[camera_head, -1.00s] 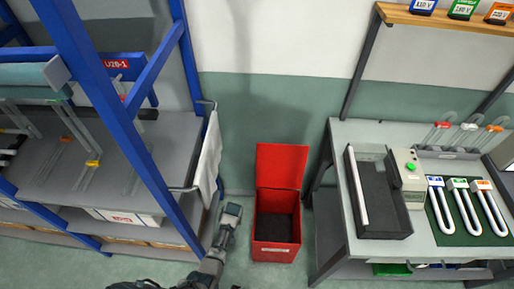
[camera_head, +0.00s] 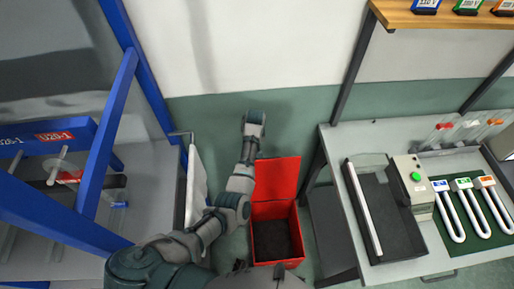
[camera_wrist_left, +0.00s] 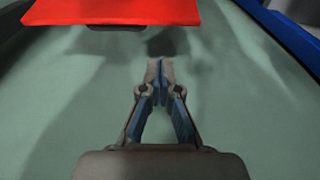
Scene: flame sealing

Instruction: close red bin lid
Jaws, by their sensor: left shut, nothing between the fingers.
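The red bin (camera_head: 288,262) stands on the floor against the green wall with its dark inside showing. Its red lid (camera_head: 280,178) is open and stands up at the back, toward the wall. My left gripper (camera_head: 255,118) is raised just above and left of the lid's top edge in the head view, near the wall. In the left wrist view my left gripper (camera_wrist_left: 160,62) is shut and empty, with its fingertips together. The red lid (camera_wrist_left: 110,12) shows at the top of that view, apart from the fingers. My right gripper is not in view.
A blue shelf frame (camera_head: 105,140) stands at the left, with a white cloth (camera_head: 196,185) hanging on its side. A grey workbench (camera_head: 345,200) with a black tray (camera_head: 395,215) stands right of the bin. Bare wall lies behind the lid.

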